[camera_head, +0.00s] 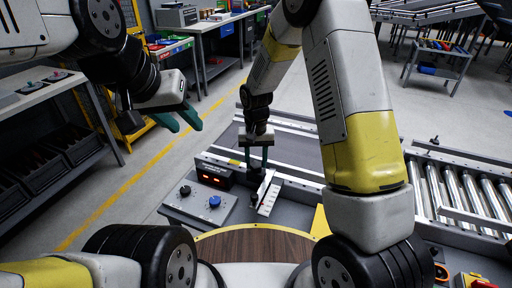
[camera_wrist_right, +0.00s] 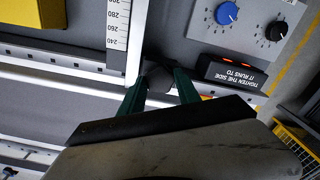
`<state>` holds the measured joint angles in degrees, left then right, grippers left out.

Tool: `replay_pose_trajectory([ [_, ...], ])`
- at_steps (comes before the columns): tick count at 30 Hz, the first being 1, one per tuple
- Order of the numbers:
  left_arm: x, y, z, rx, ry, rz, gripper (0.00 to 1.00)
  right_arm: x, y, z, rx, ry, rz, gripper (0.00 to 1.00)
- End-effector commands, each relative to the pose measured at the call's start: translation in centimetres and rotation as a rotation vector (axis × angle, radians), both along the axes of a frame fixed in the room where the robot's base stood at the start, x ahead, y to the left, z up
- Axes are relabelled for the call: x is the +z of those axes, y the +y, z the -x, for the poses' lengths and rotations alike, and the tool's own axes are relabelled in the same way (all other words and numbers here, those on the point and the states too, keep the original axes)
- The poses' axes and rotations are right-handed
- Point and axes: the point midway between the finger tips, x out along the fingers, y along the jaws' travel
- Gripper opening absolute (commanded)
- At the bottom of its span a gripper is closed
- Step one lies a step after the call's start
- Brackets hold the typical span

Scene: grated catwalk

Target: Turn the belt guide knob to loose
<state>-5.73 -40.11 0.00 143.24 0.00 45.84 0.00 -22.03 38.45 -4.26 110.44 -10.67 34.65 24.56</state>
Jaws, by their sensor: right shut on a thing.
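My right gripper (camera_head: 257,165) reaches down over the conveyor, its green fingers on either side of a dark round knob. In the right wrist view the fingertips (camera_wrist_right: 160,84) close on this dark belt guide knob (camera_wrist_right: 159,76), beside the end of a white numbered scale (camera_wrist_right: 118,22). The fingers hide part of the knob, and I cannot read any loose or tight mark on it. The scale also shows in the head view (camera_head: 269,193). My left gripper (camera_head: 180,118) is empty in the air at the left, its green fingers apart.
A black box with red lights (camera_head: 213,177) and the label "TIGHTEN THE SIDE IT RUNS TO" stands close by the knob. A grey panel carries a blue knob (camera_head: 214,201) and a black knob (camera_head: 185,190). Metal rollers (camera_head: 465,195) lie at the right.

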Motion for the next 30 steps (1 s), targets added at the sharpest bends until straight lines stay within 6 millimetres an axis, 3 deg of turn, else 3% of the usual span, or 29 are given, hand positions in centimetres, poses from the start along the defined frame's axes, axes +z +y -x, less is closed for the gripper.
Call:
replay_pose_trajectory([
  [18, 0.0, 0.0, 0.0, 0.0, 0.0, 0.0, 0.36, 0.12, 0.0, -0.15, 0.544, -0.005, -0.001, 0.0],
  [30, 0.0, 0.0, 0.0, 0.0, 0.0, 0.0, 0.36, 0.13, 0.04, -0.16, 0.724, -0.005, -0.001, 0.0],
])
